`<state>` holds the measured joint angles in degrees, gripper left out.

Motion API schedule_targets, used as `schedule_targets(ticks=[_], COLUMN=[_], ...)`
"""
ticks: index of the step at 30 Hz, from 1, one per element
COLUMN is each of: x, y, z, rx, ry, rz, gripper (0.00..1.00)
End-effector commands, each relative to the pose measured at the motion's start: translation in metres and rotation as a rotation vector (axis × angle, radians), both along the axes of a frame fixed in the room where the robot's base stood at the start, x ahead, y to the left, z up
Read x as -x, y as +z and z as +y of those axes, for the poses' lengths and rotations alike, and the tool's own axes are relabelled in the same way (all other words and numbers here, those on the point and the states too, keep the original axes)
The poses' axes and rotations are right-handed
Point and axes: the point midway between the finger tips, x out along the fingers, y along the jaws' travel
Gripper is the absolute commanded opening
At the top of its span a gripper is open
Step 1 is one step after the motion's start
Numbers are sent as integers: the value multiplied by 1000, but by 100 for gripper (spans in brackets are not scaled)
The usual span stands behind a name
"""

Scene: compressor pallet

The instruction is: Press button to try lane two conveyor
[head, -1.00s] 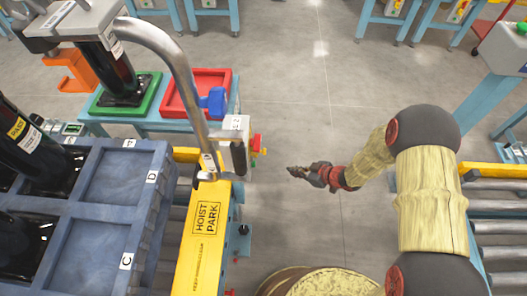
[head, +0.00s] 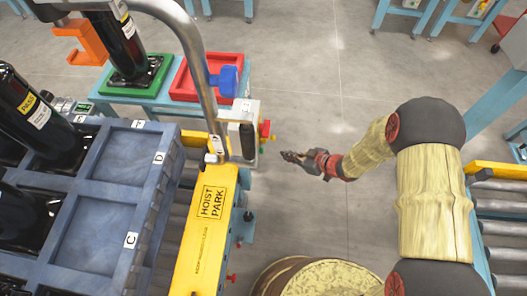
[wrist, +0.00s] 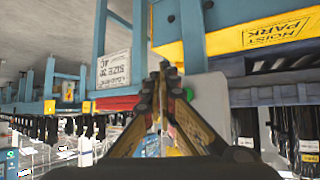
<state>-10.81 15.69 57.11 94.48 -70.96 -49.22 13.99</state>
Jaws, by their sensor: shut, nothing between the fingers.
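A pale control box (head: 250,135) stands beside the yellow hoist-park rail. Red, yellow and green buttons (head: 265,131) stick out of its right side. My gripper (head: 284,155) is shut and empty, just right of and a little below the buttons in the head view, apart from them there. In the wrist view the shut fingers (wrist: 166,70) point at the pale box (wrist: 211,100), and a small green part (wrist: 188,94) shows beside them. The fingers hide part of the box's face. I cannot tell which button serves lane two.
The yellow hoist-park rail (head: 207,235) and a curved hoist pipe (head: 208,85) stand left of my gripper. A blue crate (head: 92,245) with black cylinders is further left. Green (head: 140,88) and red (head: 186,92) trays sit behind. A round drum (head: 325,278) stands in front; open floor lies beyond.

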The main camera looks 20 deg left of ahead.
Motion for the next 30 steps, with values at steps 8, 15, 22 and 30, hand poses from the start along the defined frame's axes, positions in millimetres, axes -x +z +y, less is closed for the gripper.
schedule_targets(ticks=[8, 15, 22, 30], x=[9, 12, 12, 12], y=[0, 0, 0, 0], z=[34, 48, 50, 50], rx=[0, 0, 0, 0], ry=[2, 1, 0, 0], rz=[0, 1, 0, 0], gripper=[0, 0, 0, 0])
